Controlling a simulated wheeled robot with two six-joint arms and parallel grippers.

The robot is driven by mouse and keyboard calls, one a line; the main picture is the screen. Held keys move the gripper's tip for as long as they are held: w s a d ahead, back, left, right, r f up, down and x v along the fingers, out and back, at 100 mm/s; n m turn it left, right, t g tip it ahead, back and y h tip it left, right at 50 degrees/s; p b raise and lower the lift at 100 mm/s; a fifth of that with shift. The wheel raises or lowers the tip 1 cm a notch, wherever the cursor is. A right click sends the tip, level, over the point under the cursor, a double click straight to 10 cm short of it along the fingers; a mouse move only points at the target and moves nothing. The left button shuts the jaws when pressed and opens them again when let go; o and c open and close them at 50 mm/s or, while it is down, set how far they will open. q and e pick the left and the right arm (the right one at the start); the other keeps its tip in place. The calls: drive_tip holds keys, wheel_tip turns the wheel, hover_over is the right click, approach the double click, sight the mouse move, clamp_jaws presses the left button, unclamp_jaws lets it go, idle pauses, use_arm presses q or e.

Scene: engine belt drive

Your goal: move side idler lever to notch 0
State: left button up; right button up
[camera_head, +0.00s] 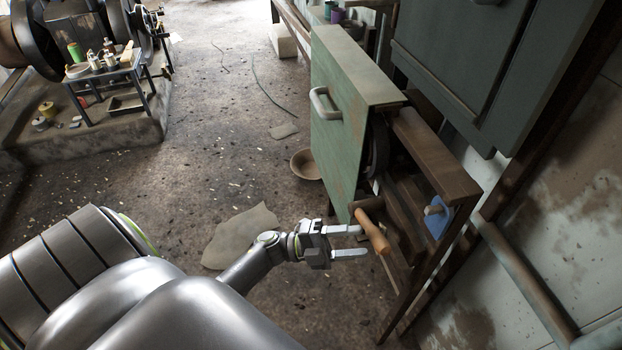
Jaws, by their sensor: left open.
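An orange-brown wooden handle (372,232), which looks like the side idler lever, sticks out from the lower side of the wooden frame, right of the green panel. It slants down to the right. My left gripper (364,241) is open, its two pale fingers pointing right at the handle. The fingertips are very close to the handle's left side; I cannot tell whether they touch it. The notches and the lever's pivot are not clear in this view. My right gripper is not in view.
A green panel with a white pull handle (323,104) stands just beyond the gripper. A blue plate with a wooden peg (438,215) is on the frame's right end. A bowl (306,164) and a flat sheet (240,236) lie on the floor. Open floor spreads left.

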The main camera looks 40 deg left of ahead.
use_arm(q)
drive_tip(key=b+v, duration=0.1)
drive_tip(key=v, duration=0.8)
drive_tip(key=shift+a, duration=0.3)
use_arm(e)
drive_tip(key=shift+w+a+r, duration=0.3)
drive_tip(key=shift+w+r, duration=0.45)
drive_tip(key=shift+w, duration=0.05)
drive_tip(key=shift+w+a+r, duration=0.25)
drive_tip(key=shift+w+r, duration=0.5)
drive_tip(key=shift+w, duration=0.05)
use_arm(q)
drive_tip(key=shift+s, duration=0.1)
